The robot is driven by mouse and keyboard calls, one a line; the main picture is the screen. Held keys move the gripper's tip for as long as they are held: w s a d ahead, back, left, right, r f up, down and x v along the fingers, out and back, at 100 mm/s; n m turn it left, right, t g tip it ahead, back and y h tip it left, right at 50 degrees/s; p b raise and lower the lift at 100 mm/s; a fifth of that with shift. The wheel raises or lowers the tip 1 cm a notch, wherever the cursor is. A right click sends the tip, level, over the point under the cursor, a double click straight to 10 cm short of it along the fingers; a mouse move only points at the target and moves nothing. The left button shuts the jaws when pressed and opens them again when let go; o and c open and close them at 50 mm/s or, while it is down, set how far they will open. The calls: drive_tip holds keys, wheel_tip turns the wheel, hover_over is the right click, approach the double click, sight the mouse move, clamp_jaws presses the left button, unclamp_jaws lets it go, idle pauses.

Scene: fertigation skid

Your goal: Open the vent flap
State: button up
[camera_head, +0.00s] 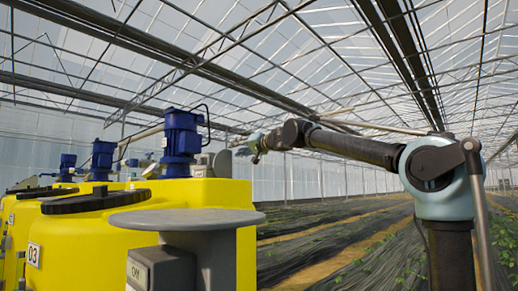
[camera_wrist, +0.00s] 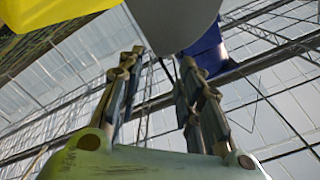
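I cannot make out the vent flap for certain in either view. My gripper (camera_head: 243,150) is at the end of my outstretched arm, near the far right end of the yellow tanks. A small grey housing (camera_head: 216,163) stands just left of it, beside a blue motor. In the wrist view my gripper (camera_wrist: 160,65) has its two fingers apart, with nothing held between them. A smooth grey rounded part (camera_wrist: 172,22) fills the top middle, just past the fingertips. I cannot tell whether the fingertips touch it.
Yellow tanks (camera_head: 90,243) with black lids (camera_head: 97,201) and blue motors (camera_head: 181,142) line the left. A round grey plate (camera_head: 187,218) stands close in front, above a grey box marked "Off" (camera_head: 160,268). Crop rows (camera_head: 350,245) lie open on the right.

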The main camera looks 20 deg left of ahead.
drive_tip(key=v, duration=1.1)
drive_tip(key=shift+d, duration=0.2)
idle(0.9)
drive_tip(key=shift+s+d, duration=0.1)
drive_tip(key=v, duration=1.1)
drive_tip(key=shift+d, duration=0.4)
